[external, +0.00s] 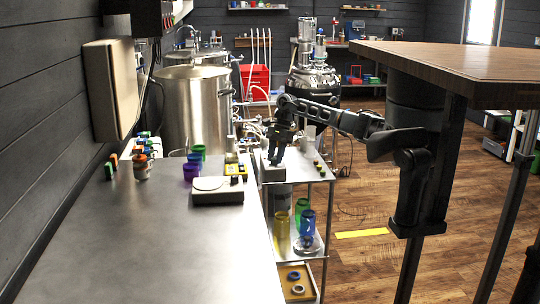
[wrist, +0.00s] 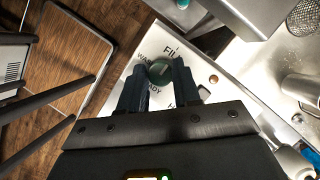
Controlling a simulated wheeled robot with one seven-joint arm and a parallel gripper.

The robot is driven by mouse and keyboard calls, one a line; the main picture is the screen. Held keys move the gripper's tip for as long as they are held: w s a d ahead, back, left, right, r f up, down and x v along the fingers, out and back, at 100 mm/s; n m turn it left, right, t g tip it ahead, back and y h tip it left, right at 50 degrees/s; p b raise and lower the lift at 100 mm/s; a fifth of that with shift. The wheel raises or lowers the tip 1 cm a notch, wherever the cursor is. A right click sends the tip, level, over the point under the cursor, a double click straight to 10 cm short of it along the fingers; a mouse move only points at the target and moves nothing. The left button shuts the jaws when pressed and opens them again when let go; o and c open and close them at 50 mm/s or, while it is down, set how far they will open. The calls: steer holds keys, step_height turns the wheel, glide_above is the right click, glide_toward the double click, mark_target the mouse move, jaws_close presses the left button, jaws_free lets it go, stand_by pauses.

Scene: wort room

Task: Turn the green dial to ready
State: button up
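The green dial (wrist: 160,71) sits on a white panel (wrist: 205,86) in the wrist view. Black lettering rings it; I read "FILL", "WARM" and part of a word ending in "DY", the rest hidden by my fingers. A pale bar crosses the dial, but I cannot tell which label it points to. My gripper (wrist: 158,82) is open, with one finger on each side of the dial; I cannot tell whether they touch it.
The steel cart (external: 312,172) holds small coloured knobs on top and coloured cups below. The steel counter (external: 150,245) at left carries a scale (external: 218,191), cups and bottles. A wooden table (external: 460,62) stands at the right. Tall steel pots (external: 190,110) stand behind.

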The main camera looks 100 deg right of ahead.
jaws_close()
